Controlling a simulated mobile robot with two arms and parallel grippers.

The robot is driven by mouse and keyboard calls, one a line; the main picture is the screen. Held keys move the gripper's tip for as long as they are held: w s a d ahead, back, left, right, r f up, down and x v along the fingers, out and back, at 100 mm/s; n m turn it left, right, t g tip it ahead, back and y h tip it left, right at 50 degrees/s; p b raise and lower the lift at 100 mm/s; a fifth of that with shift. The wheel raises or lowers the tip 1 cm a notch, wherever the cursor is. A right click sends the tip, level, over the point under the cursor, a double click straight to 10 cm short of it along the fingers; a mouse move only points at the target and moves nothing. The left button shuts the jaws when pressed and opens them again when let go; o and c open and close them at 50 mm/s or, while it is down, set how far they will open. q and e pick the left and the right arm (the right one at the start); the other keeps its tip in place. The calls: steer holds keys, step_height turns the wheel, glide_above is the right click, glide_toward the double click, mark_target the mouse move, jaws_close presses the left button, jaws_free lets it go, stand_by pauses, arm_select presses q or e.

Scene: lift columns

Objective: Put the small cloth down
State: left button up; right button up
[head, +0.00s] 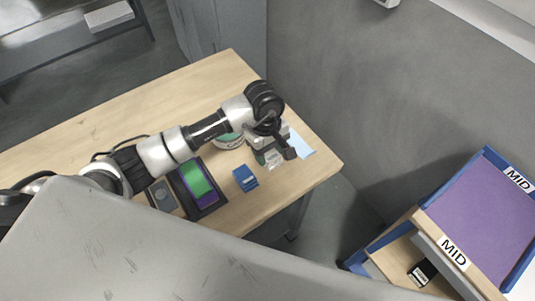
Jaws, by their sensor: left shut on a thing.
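The small cloth (304,145) is a flat pale-blue piece near the table's right end. It shows just beside and partly behind my left gripper (277,156), which hides part of it. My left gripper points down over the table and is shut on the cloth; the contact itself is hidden. I cannot tell whether the cloth touches the table top. My right gripper is not in view.
On the wooden table (318,172) are a blue box (245,178), a dark tray (210,205) with green and purple contents, and a round white-and-green container (229,141). A grey wall stands behind. A shelf unit with a purple top (485,220) marked MID stands at right.

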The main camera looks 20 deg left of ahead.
mark_target(268, 158)
arm_select(q)
steer(key=shift+a+f, duration=0.15)
steer(key=shift+a, duration=0.1)
steer(key=shift+f, duration=0.3)
step_height(268, 158, down, 2)
steer(key=shift+f+p, duration=0.25)
steer(key=shift+p, duration=0.45)
steer(key=shift+f, duration=0.55)
steer(key=shift+w+f, duration=0.1)
steer(key=o, duration=0.6)
steer(key=shift+o, duration=0.2)
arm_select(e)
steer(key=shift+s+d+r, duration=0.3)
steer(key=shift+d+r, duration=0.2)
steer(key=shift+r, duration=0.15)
